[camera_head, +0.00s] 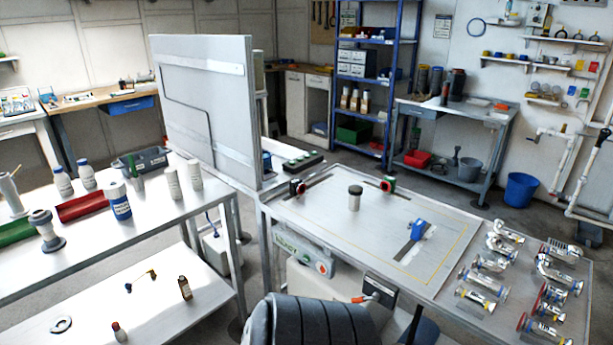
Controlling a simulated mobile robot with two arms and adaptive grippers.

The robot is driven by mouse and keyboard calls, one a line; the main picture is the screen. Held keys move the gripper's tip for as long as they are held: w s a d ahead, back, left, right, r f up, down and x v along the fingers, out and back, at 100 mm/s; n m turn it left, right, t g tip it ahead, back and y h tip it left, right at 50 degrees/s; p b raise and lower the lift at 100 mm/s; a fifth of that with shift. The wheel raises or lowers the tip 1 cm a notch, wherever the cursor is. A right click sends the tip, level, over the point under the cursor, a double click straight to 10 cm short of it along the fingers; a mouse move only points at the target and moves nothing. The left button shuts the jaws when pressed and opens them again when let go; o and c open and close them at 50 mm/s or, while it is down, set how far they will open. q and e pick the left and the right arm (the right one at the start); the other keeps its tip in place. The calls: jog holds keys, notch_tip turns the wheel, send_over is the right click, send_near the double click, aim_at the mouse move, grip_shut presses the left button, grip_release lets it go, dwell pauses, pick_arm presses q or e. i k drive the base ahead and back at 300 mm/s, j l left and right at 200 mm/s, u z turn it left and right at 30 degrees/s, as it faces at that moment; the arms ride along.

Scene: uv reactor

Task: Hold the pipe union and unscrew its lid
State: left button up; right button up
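A short upright cylinder (354,199) with a pale body and a darker, wider top stands alone near the middle of the right workbench (325,222). It looks like the pipe union with its lid on, but it is too small to be sure. Its thread and any gap under the lid cannot be made out. Nothing touches its sides. Neither of my grippers shows in the head view.
A blue clamp-like fixture (417,230) and two red-and-black devices (297,187) (388,184) surround the cylinder. Several clear-and-metal fittings (488,263) crowd the bench's right end. A tall grey panel (205,110) stands behind left. The left table (100,235) holds bottles and trays.

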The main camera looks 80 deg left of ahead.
aim_at(52, 243)
jog(key=u, duration=4.3)
